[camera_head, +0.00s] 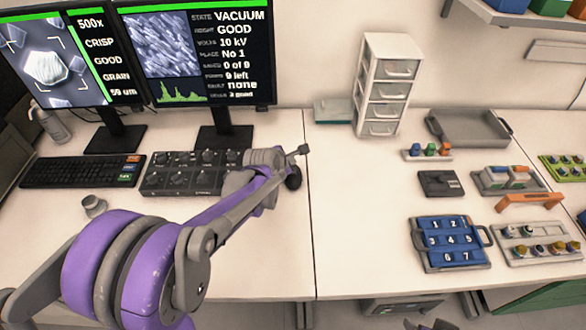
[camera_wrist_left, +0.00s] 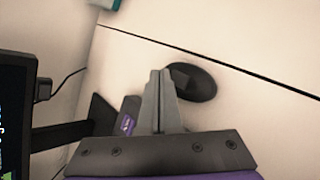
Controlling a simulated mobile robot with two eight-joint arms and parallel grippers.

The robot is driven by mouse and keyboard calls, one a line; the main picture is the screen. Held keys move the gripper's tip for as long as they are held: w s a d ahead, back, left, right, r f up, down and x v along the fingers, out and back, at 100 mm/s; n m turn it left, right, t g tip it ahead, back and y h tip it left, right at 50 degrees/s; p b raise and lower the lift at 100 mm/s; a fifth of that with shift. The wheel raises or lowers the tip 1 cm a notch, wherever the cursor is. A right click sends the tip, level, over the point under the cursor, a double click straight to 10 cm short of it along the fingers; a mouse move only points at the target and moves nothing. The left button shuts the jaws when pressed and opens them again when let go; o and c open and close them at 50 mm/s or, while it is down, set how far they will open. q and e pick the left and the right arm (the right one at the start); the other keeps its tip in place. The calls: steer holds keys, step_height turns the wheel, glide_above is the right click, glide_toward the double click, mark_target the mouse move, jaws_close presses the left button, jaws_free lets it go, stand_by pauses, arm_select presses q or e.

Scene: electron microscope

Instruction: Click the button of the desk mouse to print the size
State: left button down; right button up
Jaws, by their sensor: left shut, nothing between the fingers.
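The black desk mouse (camera_head: 294,180) lies on the white desk just right of the control panel, partly hidden by my left gripper (camera_head: 301,151) in the head view. It also shows in the left wrist view (camera_wrist_left: 203,86), with a lighter grey patch at its left end. My left gripper's fingers (camera_wrist_left: 160,74) are shut and empty, with the tips beside that end of the mouse. I cannot tell whether they touch it. The right monitor (camera_head: 210,50) reads "VACUUM", "GOOD" and "0 of 9". At the bottom edge, grey parts may belong to my right gripper, too cut off to judge.
The knobbed control panel (camera_head: 170,181) and keyboard (camera_head: 82,172) lie left of the mouse. A drawer tower (camera_head: 388,85) stands behind. A blue numbered tray (camera_head: 450,265) and a dark box (camera_head: 440,184) lie to the right. Desk between mouse and tray is clear.

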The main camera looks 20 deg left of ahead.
arm_select(q)
steer(key=shift+r+p, duration=0.95)
steer(key=shift+r, duration=0.8)
steer(key=s+d+r+m+g+p, duration=0.1)
steer(key=s+d+m, duration=0.2)
steer(key=s+m, duration=0.6)
steer(key=s+d+r+m+g+p, duration=0.1)
steer(key=s+d+m, duration=0.2)
steer(key=s+m, duration=0.6)
steer(key=s+d+r+m+g+p, duration=0.1)
steer(key=s+d+m+p, duration=0.1)
steer(key=s+m, duration=0.7)
steer(key=shift+s+d+r+g, duration=0.35)
steer(key=shift+s+d, duration=0.25)
steer(key=shift+s, duration=0.6)
